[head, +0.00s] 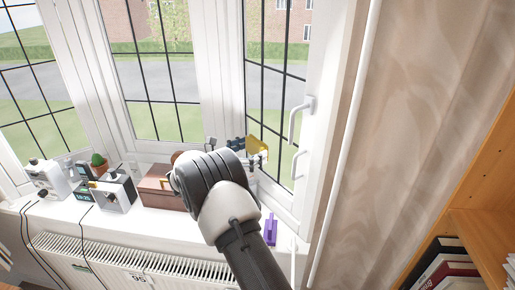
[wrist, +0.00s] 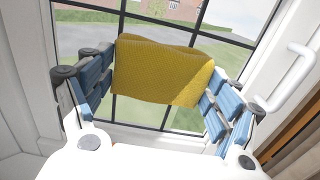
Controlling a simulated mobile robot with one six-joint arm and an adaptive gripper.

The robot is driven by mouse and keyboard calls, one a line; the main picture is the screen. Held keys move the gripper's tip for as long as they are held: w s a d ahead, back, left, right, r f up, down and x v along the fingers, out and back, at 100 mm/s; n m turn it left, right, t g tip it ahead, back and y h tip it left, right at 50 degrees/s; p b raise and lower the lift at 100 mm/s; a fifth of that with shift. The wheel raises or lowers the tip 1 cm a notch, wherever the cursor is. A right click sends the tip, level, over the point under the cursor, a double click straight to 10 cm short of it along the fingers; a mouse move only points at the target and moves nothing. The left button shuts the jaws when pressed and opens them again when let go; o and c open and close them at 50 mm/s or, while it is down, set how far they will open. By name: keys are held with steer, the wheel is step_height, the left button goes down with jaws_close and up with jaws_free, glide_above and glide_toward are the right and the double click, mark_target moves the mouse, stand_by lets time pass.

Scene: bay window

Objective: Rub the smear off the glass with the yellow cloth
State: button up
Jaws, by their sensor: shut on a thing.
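The yellow cloth (wrist: 163,72) is spread between the two blue-padded fingers of my gripper (wrist: 162,85), which is shut on it. In the head view a small part of the cloth (head: 257,147) shows beyond my wrist, in front of the right window pane (head: 272,95). In the wrist view the barred glass (wrist: 232,52) lies behind the cloth. I cannot tell whether the cloth touches it. I cannot make out a smear on the glass; the cloth and my arm hide part of the pane.
A white window handle (head: 298,119) sticks out right of the cloth. The sill (head: 150,218) holds a brown box (head: 158,190), a cactus pot (head: 99,165), grey-white devices (head: 117,193) and a purple object (head: 270,229). A radiator (head: 130,262) is below; a bookshelf (head: 470,222) stands right.

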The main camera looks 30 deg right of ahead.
steer(key=shift+a, duration=0.2)
steer(key=shift+s+a, duration=0.15)
steer(key=shift+a, duration=0.55)
steer(key=shift+s+a, duration=0.1)
steer(key=shift+a, duration=0.6)
